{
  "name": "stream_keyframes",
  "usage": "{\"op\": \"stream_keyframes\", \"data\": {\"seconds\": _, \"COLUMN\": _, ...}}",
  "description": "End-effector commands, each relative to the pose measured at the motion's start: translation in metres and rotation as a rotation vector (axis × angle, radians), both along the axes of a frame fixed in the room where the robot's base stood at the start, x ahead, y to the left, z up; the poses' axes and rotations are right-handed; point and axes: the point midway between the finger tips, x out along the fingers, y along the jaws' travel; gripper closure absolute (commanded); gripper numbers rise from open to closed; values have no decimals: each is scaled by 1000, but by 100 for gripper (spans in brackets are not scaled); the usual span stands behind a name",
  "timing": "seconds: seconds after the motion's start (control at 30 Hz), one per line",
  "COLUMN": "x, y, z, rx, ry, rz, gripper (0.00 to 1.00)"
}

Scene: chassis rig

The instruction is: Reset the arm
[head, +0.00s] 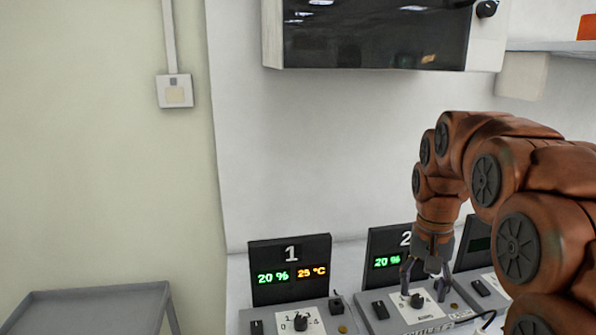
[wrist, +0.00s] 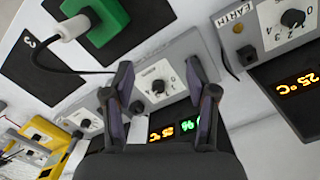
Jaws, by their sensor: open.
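My gripper (head: 427,279) is at the end of my orange-brown arm, pointing down over the panel of station 2 (head: 390,250). Its two fingers are apart and nothing is between them. In the wrist view my gripper (wrist: 160,90) shows with its fingers spread on either side of a black dial (wrist: 159,86) on a white plate. The dial also shows just below the fingers in the head view (head: 416,300). I cannot tell whether the fingers touch it.
Station 1 (head: 290,270) stands to the left, reading 20 % and 25 °C. A green plug (wrist: 103,20) with a cable is near the gripper. A dark-fronted cabinet (head: 375,35) hangs above. A grey cart (head: 95,297) stands lower left. The wall space above station 1 is clear.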

Motion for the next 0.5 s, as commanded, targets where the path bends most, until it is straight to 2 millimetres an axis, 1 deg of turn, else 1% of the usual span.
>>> {"op": "stream_keyframes", "data": {"seconds": 0.03, "x": -15, "y": 5, "z": 2, "rx": 2, "ry": 8, "rz": 18, "gripper": 43}}
{"op": "stream_keyframes", "data": {"seconds": 0.27, "x": -77, "y": 24, "z": -1, "rx": 12, "ry": 27, "rz": 102, "gripper": 43}}
{"op": "stream_keyframes", "data": {"seconds": 0.5, "x": -145, "y": 40, "z": -13, "rx": 23, "ry": 49, "rz": 190, "gripper": 43}}
